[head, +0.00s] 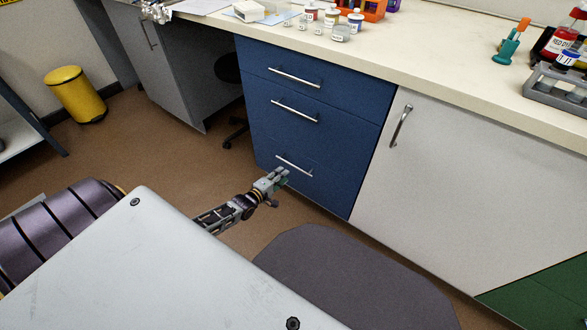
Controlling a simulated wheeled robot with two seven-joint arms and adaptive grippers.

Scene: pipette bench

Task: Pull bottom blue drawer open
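The blue drawer unit (312,122) stands under the bench with three drawer fronts, all looking shut. The bottom blue drawer (322,186) has a straight silver bar handle (294,164). My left gripper (285,176) is low in front of the bottom drawer, just below and left of its handle in the picture. It is small and seen from behind, so its finger gap and any contact with the handle cannot be made out. My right gripper is not in view.
A pale cabinet door (450,185) adjoins the drawers on the right. The benchtop (430,75) above carries several small bottles and racks. A dark chair base (238,132) stands left of the drawers, and a yellow bin (76,95) is farther left. Brown floor lies open between.

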